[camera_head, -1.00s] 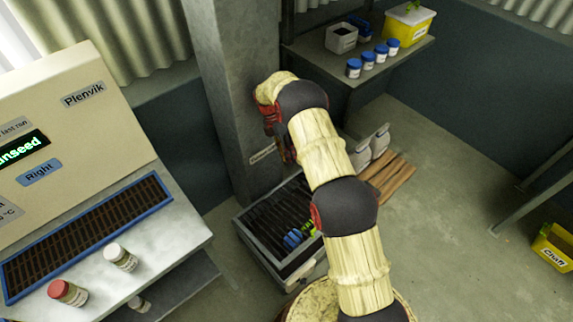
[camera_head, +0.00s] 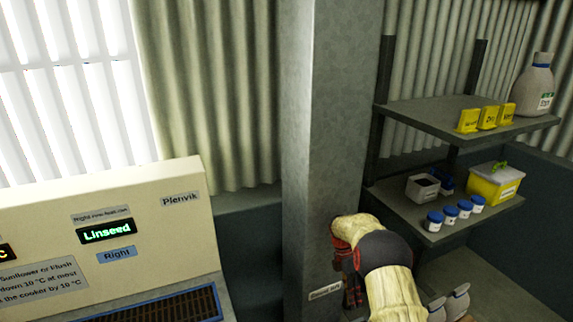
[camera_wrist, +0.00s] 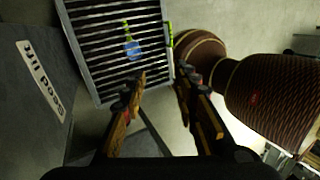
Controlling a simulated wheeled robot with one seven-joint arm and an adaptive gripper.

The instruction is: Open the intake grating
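A slatted grating (camera_wrist: 88,22) in a pale metal frame shows at the top of the wrist view. I take it to be the intake grating, and it looks closed. A green and blue bottle-shaped thing (camera_wrist: 131,44) shows at its slats; whether it lies on or below them I cannot tell. A bright green strip (camera_wrist: 170,33) is at the frame's right edge. My gripper (camera_wrist: 161,79) is open and empty, with its fingertips near the grating's lower right corner in the picture; contact is unclear. The head view does not show this grating now.
A grey pillar (camera_head: 335,120) stands close beside my arm. A shelf (camera_head: 400,205) with blue-lidded jars (camera_head: 450,214) and a yellow box (camera_head: 495,184) is at right. A cream control panel (camera_head: 150,240) reading "Linseed" and "Right" is at left, above another brown grating (camera_head: 165,307).

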